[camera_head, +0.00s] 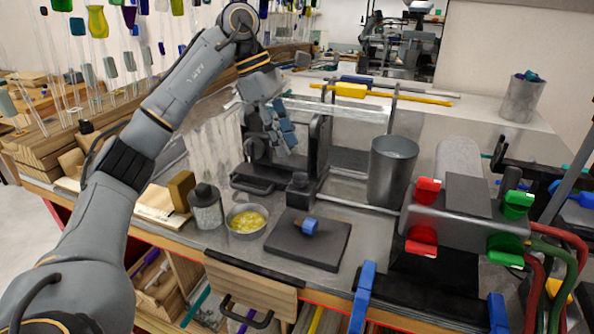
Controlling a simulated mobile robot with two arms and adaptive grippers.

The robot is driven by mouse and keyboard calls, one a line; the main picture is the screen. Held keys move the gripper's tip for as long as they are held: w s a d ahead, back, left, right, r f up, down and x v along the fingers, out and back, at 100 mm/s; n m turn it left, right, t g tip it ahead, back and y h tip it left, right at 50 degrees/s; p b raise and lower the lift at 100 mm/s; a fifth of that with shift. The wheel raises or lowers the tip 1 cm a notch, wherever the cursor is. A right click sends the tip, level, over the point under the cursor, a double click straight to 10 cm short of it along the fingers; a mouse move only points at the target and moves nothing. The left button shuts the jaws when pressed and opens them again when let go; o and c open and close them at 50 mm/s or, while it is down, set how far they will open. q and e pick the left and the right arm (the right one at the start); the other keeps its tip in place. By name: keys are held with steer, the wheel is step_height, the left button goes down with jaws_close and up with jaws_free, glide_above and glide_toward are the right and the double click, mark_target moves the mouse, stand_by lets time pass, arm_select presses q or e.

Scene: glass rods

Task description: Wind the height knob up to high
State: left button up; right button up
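My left gripper (284,132), grey with blue pads, hangs at the end of my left arm over the back of the bench. It overlaps a black upright stand (320,150) in the picture; I cannot tell whether it touches it. Its fingers are seen nearly edge-on, so their opening is unclear. A small dark knob-like block (300,187) stands at the foot of the stand. I cannot make out for sure which part is the height knob; the gripper may hide it. My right gripper is not in view.
A dark plate (290,250) with a small blue-ended piece (310,226), a bowl of yellow bits (247,220) and a jar (205,205) stand in front. A metal cup (391,170) and a burner with red and green knobs (460,215) are to the right. Glass rods hang upper left.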

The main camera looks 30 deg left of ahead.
mark_target(299, 173)
arm_select(q)
steer(key=x, duration=0.4)
steer(key=shift+d+f, duration=0.2)
steer(key=shift+d+f+p, duration=0.2)
steer(key=shift+f+p, duration=0.1)
steer(key=shift+f, duration=0.3)
steer(key=shift+w+d+f, duration=0.1)
steer(key=shift+w+f, duration=0.05)
steer(key=shift+f, duration=0.05)
jaws_close()
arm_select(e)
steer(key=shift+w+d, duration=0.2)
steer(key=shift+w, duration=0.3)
